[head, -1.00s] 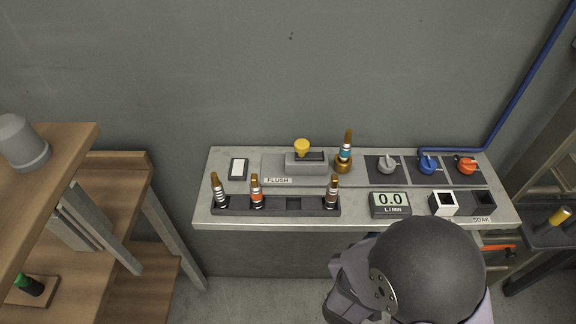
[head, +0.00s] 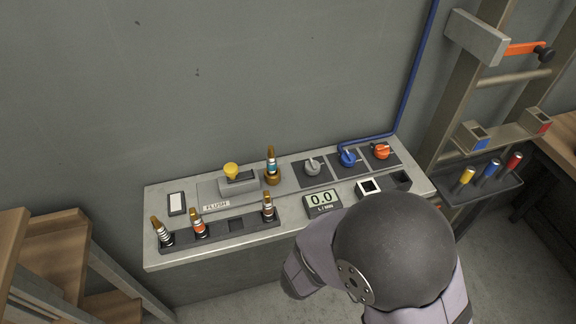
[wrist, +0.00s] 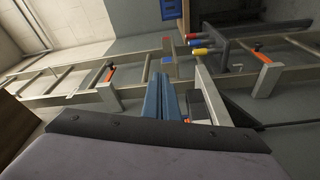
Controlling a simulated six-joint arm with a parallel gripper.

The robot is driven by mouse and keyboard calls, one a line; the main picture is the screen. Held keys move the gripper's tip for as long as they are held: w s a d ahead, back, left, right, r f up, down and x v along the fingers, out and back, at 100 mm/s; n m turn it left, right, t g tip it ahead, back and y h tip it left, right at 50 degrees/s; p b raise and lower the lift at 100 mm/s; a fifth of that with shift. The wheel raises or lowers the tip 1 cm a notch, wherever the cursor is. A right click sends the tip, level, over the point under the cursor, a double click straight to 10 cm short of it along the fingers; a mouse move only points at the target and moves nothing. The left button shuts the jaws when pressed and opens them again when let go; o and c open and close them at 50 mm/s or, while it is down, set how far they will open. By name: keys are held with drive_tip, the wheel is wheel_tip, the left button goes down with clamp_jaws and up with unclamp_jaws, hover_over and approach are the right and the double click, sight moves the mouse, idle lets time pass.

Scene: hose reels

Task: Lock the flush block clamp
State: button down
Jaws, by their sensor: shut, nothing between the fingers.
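The flush block clamp (head: 238,183) is a grey block with a yellow knob (head: 231,170) on top, behind the FLUSH label (head: 216,206) on the bench panel. A nozzle with a teal band (head: 271,164) stands upright in a brass-coloured seat just right of the block. Whether the clamp is locked I cannot tell. My gripper (wrist: 163,85) shows in the wrist view as two blue fingers close together, shut and empty. It points toward the rack side, away from the clamp, which is not in that view. In the head view my own arm hides the gripper.
The grey bench (head: 160,255) carries a nozzle rack (head: 236,226) with several nozzles, a 0.0 L/MIN display (head: 322,200) and grey, blue and orange valve knobs (head: 348,157). A frame with a tray (head: 487,182) of coloured handles stands right. Wooden steps (head: 52,255) stand left.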

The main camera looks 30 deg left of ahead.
drive_tip(key=s+a+r+n+y+p, duration=0.2)
drive_tip(key=a+r+n+y+p, duration=0.15)
drive_tip(key=a+y, duration=0.35)
drive_tip(key=s+a+r+n+t+y+p, duration=0.1)
drive_tip(key=s+a+r+n+y+p, duration=0.25)
drive_tip(key=a, duration=0.55)
drive_tip(key=s+a+r+n+y+p, duration=0.1)
drive_tip(key=s+a+r+n+y, duration=0.15)
drive_tip(key=a+r+y, duration=0.4)
drive_tip(key=s+a+f+n+g+y, duration=0.3)
drive_tip(key=s+a+f+n+y, duration=0.15)
drive_tip(key=s+a+y, duration=0.2)
drive_tip(key=s+f+n, duration=0.1)
drive_tip(key=f, duration=0.1)
drive_tip(key=s+f+n+g+b, duration=0.1)
drive_tip(key=s+f+n, duration=0.1)
drive_tip(key=f, duration=0.1)
drive_tip(key=s+f+n+h, duration=0.1)
drive_tip(key=f, duration=0.2)
drive_tip(key=shift+s+a+f, duration=0.15)
drive_tip(key=shift+s, duration=0.15)
drive_tip(key=shift+s+f+n+b, duration=0.25)
drive_tip(key=shift+f+n+b, duration=0.05)
drive_tip(key=shift+f+n, duration=0.15)
drive_tip(key=shift+w, duration=0.1)
